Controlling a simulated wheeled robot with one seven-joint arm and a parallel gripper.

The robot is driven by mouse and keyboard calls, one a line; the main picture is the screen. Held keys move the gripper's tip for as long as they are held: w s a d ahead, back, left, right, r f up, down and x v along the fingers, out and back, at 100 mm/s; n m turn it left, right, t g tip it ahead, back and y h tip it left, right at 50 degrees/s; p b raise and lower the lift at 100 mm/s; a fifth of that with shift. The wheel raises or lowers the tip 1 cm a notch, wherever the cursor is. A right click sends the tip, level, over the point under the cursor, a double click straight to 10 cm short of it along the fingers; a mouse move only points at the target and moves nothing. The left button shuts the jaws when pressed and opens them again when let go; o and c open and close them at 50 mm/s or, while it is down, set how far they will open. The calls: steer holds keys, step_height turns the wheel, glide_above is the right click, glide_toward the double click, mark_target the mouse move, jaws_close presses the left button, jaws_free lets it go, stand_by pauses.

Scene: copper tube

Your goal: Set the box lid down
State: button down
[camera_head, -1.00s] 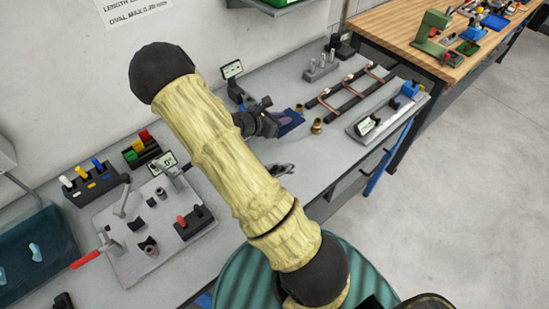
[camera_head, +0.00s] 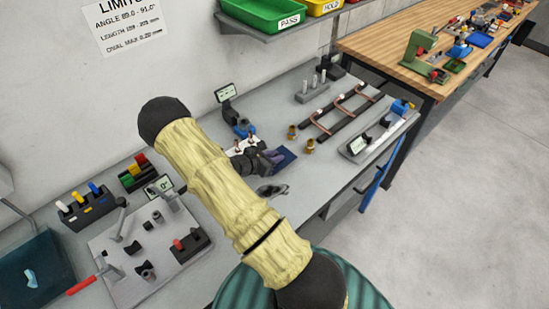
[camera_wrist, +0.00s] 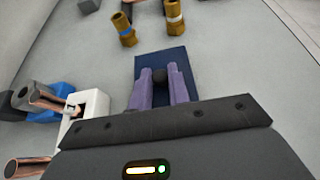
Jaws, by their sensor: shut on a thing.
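A flat dark blue lid (camera_head: 288,159) with a small black knob is at my gripper (camera_head: 275,157). In the wrist view, the lid (camera_wrist: 158,60) lies ahead of my gripper (camera_wrist: 160,78), and its purple fingers are shut on the knob. I cannot tell whether the lid touches the bench or hangs just above it. A white block (camera_wrist: 95,106) with copper pieces at it stands left of the gripper in the wrist view. It is partly hidden by the gripper body.
Two brass fittings (camera_head: 309,146) stand just beyond the lid on the grey bench (camera_head: 325,172). Bent copper tubes (camera_head: 340,109) lie on a black rack to the right. A blue device with a display (camera_head: 226,93) stands behind the gripper. A grey fixture plate (camera_head: 120,240) is at left.

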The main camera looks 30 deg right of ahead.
steer(key=shift+f, duration=0.7)
steer(key=shift+f, duration=0.2)
steer(key=c, duration=1.3)
jaws_free()
steer(key=shift+r, duration=0.2)
steer(key=b+v, duration=0.2)
steer(key=v, duration=1)
